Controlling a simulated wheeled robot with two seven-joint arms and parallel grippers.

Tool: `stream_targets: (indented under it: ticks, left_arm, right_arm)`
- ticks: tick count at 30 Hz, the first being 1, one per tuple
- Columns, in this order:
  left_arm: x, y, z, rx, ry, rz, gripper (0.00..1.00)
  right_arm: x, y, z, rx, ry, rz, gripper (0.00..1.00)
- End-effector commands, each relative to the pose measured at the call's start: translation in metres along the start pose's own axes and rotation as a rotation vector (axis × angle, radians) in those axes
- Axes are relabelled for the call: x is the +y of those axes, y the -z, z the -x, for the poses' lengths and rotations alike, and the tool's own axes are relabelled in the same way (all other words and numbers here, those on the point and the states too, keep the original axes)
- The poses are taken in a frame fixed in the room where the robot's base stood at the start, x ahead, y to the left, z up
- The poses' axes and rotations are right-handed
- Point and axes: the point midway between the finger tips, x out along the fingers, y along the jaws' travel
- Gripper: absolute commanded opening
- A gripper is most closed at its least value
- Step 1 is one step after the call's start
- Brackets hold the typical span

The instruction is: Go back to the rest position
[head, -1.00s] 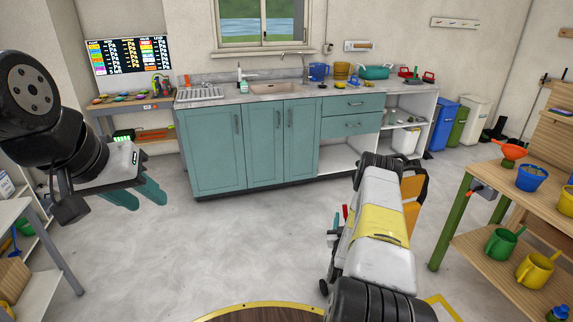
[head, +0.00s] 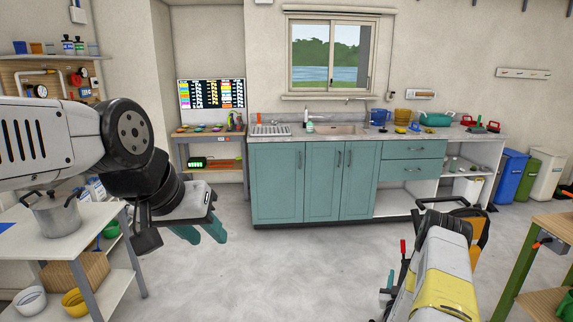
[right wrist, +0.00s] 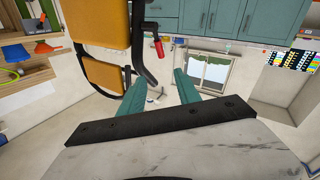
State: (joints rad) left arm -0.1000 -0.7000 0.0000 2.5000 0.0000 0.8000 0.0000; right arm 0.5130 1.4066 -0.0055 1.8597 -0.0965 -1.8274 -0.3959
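My left gripper (head: 209,241) hangs at the left in the head view, over the floor in front of the teal cabinet. Its two teal fingers are apart with nothing between them. My right arm comes in at the bottom right. Its gripper is largely hidden there, with a bit of teal finger (head: 390,281) beside the white and yellow arm. In the right wrist view my right gripper (right wrist: 160,76) has its two teal fingers spread apart, with nothing held between them.
A white side table (head: 88,240) with a steel pot (head: 53,216) stands below my left arm. An orange, black-framed object (right wrist: 103,85) is close beside my right gripper. The wooden workbench (head: 548,303) is at right. The middle floor (head: 290,265) is clear.

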Motion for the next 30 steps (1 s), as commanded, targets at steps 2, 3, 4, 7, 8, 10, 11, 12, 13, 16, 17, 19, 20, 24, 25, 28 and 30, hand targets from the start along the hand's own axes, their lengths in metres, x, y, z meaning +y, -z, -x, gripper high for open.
stream_targets:
  ticks: [2, 3, 4, 7, 8, 10, 11, 12, 13, 16, 17, 19, 20, 24, 25, 28, 30]
  left_arm:
    - [0.0, 0.0, 0.0, 0.0, 0.0, 0.0, 0.36]
    - [0.0, 0.0, 0.0, 0.001, 0.0, 0.0, 0.36]
    - [0.0, 0.0, 0.0, 0.001, 0.0, 0.0, 0.36]
    - [0.0, 0.0, 0.0, -0.001, 0.0, 0.0, 0.36]
    - [0.0, 0.0, 0.0, -0.001, 0.0, 0.0, 0.36]
    - [0.0, 0.0, 0.0, 0.0, 0.0, 0.0, 0.36]
    - [0.0, 0.0, 0.0, 0.0, 0.0, 0.0, 0.36]
    - [0.0, 0.0, 0.0, 0.0, 0.0, 0.0, 0.36]
    - [0.0, 0.0, 0.0, 0.0, 0.0, 0.0, 0.36]
    - [0.0, 0.0, 0.0, 0.0, 0.0, 0.0, 0.36]
    - [0.0, 0.0, 0.0, 0.0, 0.0, 0.0, 0.36]
    - [0.0, 0.0, 0.0, 0.0, 0.0, 0.0, 0.36]
    - [0.0, 0.0, 0.0, 0.0, 0.0, 0.0, 0.36]
    - [0.0, 0.0, 0.0, 0.0, 0.0, 0.0, 0.36]
    - [0.0, 0.0, 0.0, 0.0, 0.0, 0.0, 0.36]
    - [0.0, 0.0, 0.0, 0.0, 0.0, 0.0, 0.36]
    - [0.0, 0.0, 0.0, 0.0, 0.0, 0.0, 0.36]
  right_arm:
    - [0.0, 0.004, -0.003, 0.0, 0.003, -0.001, 0.4]
    - [-0.001, 0.007, -0.006, -0.005, 0.008, -0.003, 0.4]
    - [-0.001, 0.009, -0.008, -0.008, 0.012, -0.004, 0.4]
    - [-0.003, 0.017, -0.015, -0.02, 0.024, -0.008, 0.4]
    - [-0.004, 0.019, -0.017, -0.024, 0.029, -0.009, 0.4]
    - [-0.005, 0.026, -0.023, -0.032, 0.038, -0.013, 0.4]
    - [-0.006, 0.029, -0.025, -0.037, 0.043, -0.014, 0.4]
    - [-0.007, 0.034, -0.03, -0.042, 0.049, -0.017, 0.4]
    - [-0.008, 0.037, -0.032, -0.049, 0.054, -0.019, 0.4]
    - [-0.011, 0.054, -0.043, -0.069, 0.077, -0.025, 0.4]
    - [-0.012, 0.059, -0.046, -0.075, 0.084, -0.027, 0.4]
    - [-0.015, 0.074, -0.054, -0.094, 0.102, -0.033, 0.4]
    - [-0.017, 0.08, -0.057, -0.104, 0.111, -0.036, 0.4]
    - [-0.025, 0.121, -0.072, -0.154, 0.16, -0.052, 0.4]
    - [-0.027, 0.133, -0.074, -0.168, 0.174, -0.056, 0.4]
    - [-0.035, 0.178, -0.079, -0.223, 0.224, -0.071, 0.4]
    - [-0.041, 0.211, -0.075, -0.269, 0.262, -0.082, 0.4]
